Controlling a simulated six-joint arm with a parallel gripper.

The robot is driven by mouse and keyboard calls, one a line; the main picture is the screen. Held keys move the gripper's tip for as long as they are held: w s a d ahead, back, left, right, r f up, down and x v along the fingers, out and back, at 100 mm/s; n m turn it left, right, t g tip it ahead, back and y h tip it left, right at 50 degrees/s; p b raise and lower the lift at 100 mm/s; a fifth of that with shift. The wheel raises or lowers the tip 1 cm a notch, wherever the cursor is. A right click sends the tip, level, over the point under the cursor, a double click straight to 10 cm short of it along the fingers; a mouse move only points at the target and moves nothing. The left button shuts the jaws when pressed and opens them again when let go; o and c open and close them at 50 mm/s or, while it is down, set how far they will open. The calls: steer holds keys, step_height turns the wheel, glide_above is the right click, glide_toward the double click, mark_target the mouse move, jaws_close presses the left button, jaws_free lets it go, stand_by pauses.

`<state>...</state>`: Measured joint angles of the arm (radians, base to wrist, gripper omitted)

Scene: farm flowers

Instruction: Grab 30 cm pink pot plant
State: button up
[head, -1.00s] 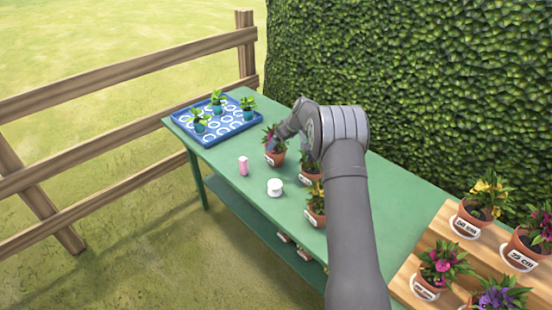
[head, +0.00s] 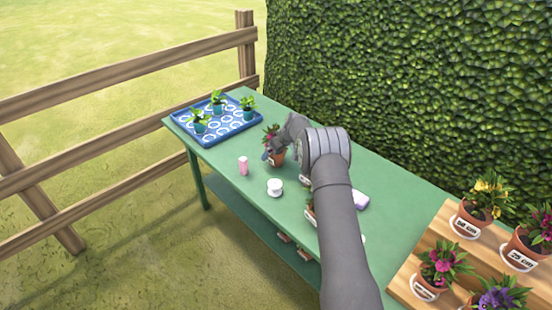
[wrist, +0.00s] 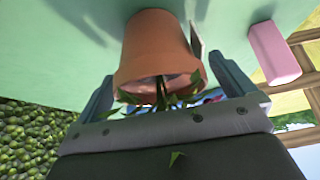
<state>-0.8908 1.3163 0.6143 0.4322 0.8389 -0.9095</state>
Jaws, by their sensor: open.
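A terracotta pot plant with pinkish-red flowers (head: 271,132) stands on the green table in the head view. Its pot (wrist: 158,45) fills the upper middle of the wrist view, with leaves at its rim. A white label is seen edge-on at the pot's side; its text cannot be read. My gripper (wrist: 160,72) is open, with one finger on each side of the pot near its rim. In the head view my gripper (head: 270,154) is at this plant, and my wrist partly hides it.
A pink block (head: 243,166) and a white round container (head: 275,187) stand nearby on the table (head: 225,170). A blue tray (head: 241,127) with seedlings is at the far end. Several labelled pots stand on a wooden rack (head: 400,290) at right. A hedge (head: 420,90) borders the table.

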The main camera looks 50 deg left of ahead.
steer(key=c, duration=1.3)
steer(key=shift+r, duration=0.1)
